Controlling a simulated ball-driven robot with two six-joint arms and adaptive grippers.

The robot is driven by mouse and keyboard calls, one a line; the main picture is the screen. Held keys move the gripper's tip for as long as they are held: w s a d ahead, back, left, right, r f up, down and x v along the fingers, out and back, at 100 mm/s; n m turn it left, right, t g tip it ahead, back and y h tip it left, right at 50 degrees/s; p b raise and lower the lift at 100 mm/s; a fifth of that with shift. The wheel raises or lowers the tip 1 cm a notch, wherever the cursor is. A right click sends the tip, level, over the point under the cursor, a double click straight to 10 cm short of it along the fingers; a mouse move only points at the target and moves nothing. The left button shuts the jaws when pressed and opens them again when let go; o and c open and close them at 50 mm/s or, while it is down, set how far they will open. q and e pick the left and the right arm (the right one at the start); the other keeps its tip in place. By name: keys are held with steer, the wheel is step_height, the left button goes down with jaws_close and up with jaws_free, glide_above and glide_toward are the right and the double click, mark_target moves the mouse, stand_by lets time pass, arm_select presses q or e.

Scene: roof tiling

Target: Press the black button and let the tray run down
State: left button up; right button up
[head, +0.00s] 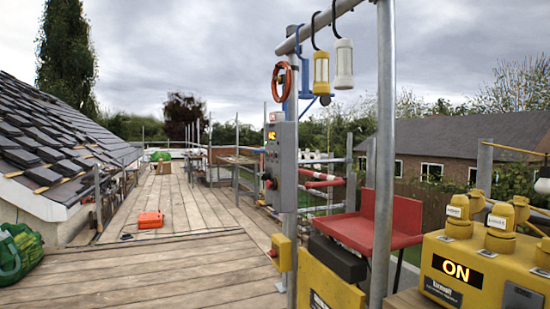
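A grey control box (281,165) is fixed to an upright metal post right of the middle. A small lit orange display shows near its top. A red knob (267,185) and small dark controls show on its left side, seen at a slant; I cannot tell clearly which one is the black button. A red tray-like carrier (374,226) with a raised back stands behind the post, beyond the deck's right edge. It looks empty. Neither of my grippers is in view.
A thick metal pole (384,150) rises before the carrier. Lamps and an orange coil hang overhead. An orange case (150,220) lies on the otherwise largely clear plank deck (140,275). A green bag (18,252) is at left.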

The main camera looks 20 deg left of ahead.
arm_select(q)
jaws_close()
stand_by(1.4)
